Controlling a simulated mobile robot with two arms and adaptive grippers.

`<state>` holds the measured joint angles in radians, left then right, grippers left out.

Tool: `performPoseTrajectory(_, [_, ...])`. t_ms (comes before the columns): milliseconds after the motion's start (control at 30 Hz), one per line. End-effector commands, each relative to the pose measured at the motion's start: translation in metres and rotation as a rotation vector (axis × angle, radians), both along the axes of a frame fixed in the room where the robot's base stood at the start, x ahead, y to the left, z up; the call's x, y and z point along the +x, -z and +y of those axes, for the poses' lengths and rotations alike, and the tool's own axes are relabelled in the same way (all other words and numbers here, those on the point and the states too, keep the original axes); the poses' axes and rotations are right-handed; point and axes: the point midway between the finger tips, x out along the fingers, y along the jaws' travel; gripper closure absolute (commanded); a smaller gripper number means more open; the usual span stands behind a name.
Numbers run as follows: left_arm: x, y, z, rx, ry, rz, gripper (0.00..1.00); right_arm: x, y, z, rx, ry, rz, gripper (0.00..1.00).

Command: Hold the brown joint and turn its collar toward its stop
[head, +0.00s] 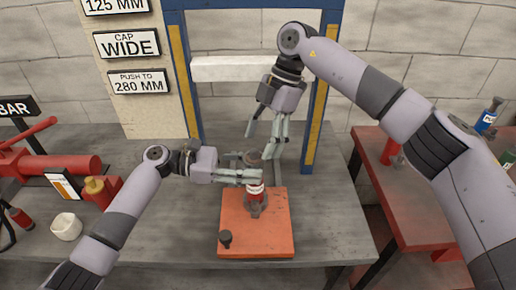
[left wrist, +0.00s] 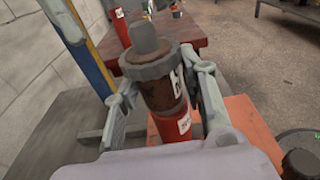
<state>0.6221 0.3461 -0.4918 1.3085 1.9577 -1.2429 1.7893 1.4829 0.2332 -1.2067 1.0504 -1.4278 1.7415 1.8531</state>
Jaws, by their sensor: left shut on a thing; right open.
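The brown joint (left wrist: 162,95) stands upright in the left wrist view, with a grey toothed collar (left wrist: 150,65) and a grey stub on top. In the head view the collar (head: 253,158) shows just above my left gripper's fingers. My left gripper (head: 254,177) is shut on the joint's body from the left, one finger on each side. Below the fingers is a red base with a white label (head: 255,193), on an orange plate (head: 235,205). My right gripper (head: 267,138) is open and empty, pointing down above the collar. The collar's stop cannot be made out.
A dark knob (head: 225,237) sits at the plate's front left. A blue and yellow frame (head: 315,110) stands behind, with a white crossbar (head: 225,69). Red tools (head: 45,165) and a white cup (head: 67,227) are at left. A red table (head: 410,210) is at right.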

Motion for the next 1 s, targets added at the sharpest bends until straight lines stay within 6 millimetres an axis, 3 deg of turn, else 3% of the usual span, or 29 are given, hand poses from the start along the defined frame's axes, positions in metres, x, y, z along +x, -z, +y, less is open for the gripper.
performPoseTrajectory(200, [0.0,0.001,0.0,0.001,0.0,0.001,0.77,-0.006,0.024,0.008,-0.001,0.0,0.0,0.36])
performPoseTrajectory(567, [0.0,0.001,0.0,0.001,0.0,0.001,0.77,-0.007,0.028,0.01,0.0,-0.001,-0.002,0.36])
performPoseTrajectory(1000, [0.0,0.001,0.0,0.001,0.0,0.001,0.77,-0.006,0.028,0.01,0.0,-0.001,-0.002,0.65])
